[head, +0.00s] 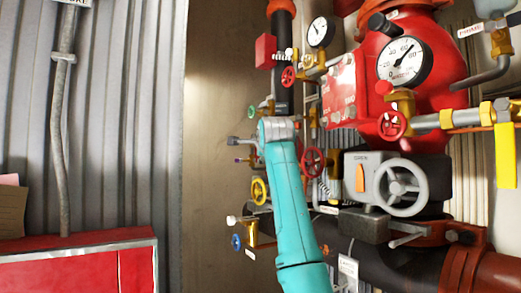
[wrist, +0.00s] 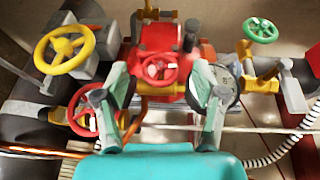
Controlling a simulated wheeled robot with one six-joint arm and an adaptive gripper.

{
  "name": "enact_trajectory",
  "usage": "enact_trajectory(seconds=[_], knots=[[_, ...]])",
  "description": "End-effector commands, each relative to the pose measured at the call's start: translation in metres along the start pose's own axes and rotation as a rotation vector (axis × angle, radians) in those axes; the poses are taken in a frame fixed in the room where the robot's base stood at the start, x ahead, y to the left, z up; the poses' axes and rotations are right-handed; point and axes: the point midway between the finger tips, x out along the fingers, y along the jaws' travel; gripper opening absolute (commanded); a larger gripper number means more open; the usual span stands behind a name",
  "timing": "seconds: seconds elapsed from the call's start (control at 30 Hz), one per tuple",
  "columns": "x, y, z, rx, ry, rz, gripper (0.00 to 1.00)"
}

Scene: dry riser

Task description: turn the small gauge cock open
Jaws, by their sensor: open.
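In the wrist view, my gripper (wrist: 158,88) is open, one finger on each side of a small red handwheel (wrist: 158,70) on a brass fitting in front of a red box. Nothing is between the fingertips that I can see being gripped; contact is unclear. A round gauge (wrist: 228,88) is partly hidden behind the right finger. In the head view, a small white gauge (head: 321,32) stands at the upper middle, with a small red handwheel (head: 289,76) below left of it. I cannot tell for certain which handle is the gauge cock, or its position. My fingers are not clear in the head view.
A yellow handwheel (wrist: 64,48), a lower red handwheel (wrist: 92,112) and a green handwheel (wrist: 261,30) surround my gripper. A large gauge (head: 404,62) and a grey handwheel (head: 403,187) are at right. A red cabinet (head: 80,268) stands lower left.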

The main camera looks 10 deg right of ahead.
Motion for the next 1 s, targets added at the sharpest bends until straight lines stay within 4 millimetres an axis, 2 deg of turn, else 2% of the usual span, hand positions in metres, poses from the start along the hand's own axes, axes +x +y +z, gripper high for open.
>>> enact_trajectory(seconds=[0.23, 0.63, 0.67, 0.9, 1.0], knots=[[0.020, 0.000, 0.000, 0.000, 0.000, 0.001, 0.70], [0.025, 0.000, 0.000, 0.000, 0.000, 0.000, 0.70], [0.025, 0.000, 0.000, 0.000, 0.000, 0.000, 0.68], [0.025, 0.000, 0.000, 0.000, 0.000, 0.001, 0.09], [0.025, 0.000, 0.000, -0.001, 0.000, 0.002, 0.09]])
